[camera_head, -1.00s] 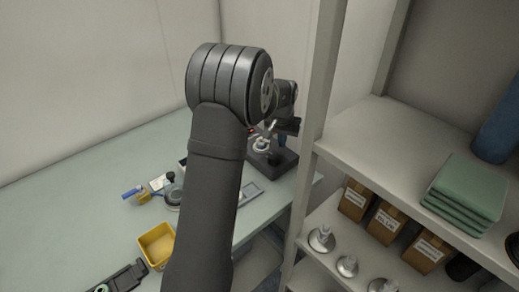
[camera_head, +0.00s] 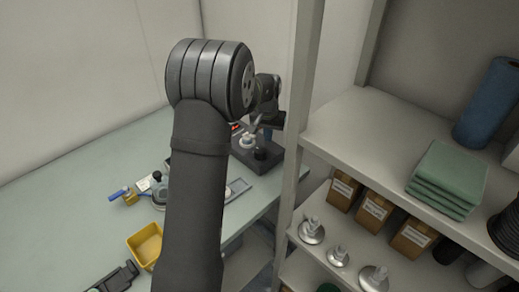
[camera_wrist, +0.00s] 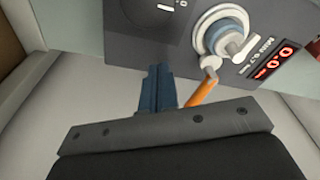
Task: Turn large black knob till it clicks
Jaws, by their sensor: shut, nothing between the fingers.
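The large black knob (camera_wrist: 148,20) is a dark round disc with a white mark, on the grey device's panel at the top of the wrist view, partly cut off by the frame edge. In the head view a small black knob shape (camera_head: 261,153) shows on top of the dark device (camera_head: 270,163) at the bench's right end. My gripper (camera_wrist: 158,72) has its blue fingers together and empty. In the wrist view the fingertips appear just below the knob and panel edge, apparently apart from them. In the head view the gripper (camera_head: 268,133) is above the device.
Beside the knob are a white-and-blue round fitting (camera_wrist: 222,35), a red display (camera_wrist: 272,62) and an orange rod (camera_wrist: 203,92) near my fingers. A shelf unit (camera_head: 297,130) stands close to the right. A yellow bin (camera_head: 146,243) sits on the bench.

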